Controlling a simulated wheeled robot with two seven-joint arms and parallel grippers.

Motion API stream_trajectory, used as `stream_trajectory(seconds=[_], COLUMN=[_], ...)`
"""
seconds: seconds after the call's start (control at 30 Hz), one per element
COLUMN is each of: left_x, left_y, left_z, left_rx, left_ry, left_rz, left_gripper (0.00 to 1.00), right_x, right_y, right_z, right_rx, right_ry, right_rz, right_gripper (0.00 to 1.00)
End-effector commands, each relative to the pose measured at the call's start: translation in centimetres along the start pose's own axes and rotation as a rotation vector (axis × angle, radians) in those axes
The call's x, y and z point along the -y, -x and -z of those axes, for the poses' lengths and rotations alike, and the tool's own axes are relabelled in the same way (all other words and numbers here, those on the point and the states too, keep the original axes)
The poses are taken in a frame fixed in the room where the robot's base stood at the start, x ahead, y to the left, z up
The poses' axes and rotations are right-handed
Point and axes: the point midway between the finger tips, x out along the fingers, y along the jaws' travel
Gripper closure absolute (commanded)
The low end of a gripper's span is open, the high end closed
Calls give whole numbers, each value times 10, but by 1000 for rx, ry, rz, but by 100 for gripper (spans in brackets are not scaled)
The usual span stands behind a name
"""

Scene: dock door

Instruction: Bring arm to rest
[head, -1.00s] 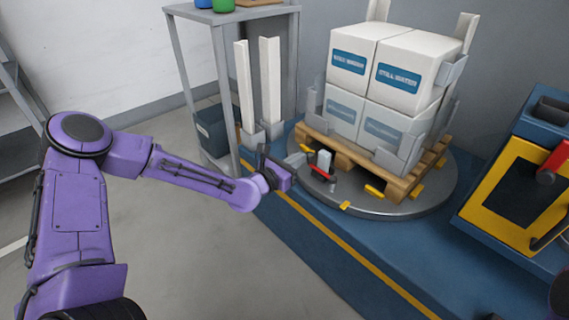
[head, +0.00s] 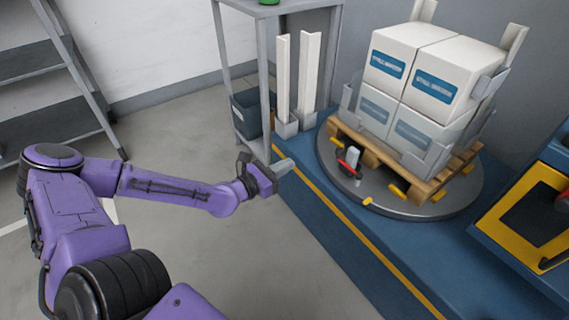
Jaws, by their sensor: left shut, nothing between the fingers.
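My left arm comes in from the left in the head view, purple with dark joints. Its left gripper (head: 284,167) is shut and empty, its fingers pointing right. It is held over the near left edge of the blue platform, apart from the turntable. My right gripper is not in view.
A pallet (head: 380,152) with white boxes (head: 445,80) stands on a round grey turntable (head: 420,207) on the blue platform (head: 345,240). Two white corner posts (head: 309,70) stand behind. A grey rack (head: 262,60) and shelves (head: 45,62) stand at the back. A yellow-framed unit (head: 495,222) is at right. The floor is open at centre left.

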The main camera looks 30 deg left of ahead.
Motion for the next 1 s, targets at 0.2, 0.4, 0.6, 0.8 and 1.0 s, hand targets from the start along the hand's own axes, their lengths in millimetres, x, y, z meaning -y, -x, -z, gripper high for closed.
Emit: stream_trajectory(seconds=[0.2,0.4,0.6,0.8,1.0], left_x=[0,0,-15,6,46], left_y=[0,0,2,18,100], left_z=[0,0,4,60,161], left_rx=[0,0,-52,-396,-848], left_ry=[0,-43,-415,-979,-1603], left_rz=[0,-1,-104,-11,490], left_gripper=[100,100,100,100,100], right_x=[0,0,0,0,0], right_y=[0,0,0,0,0], right_z=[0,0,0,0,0], right_rx=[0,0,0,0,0], right_ry=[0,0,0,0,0], right_rz=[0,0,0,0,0], right_gripper=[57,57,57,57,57])
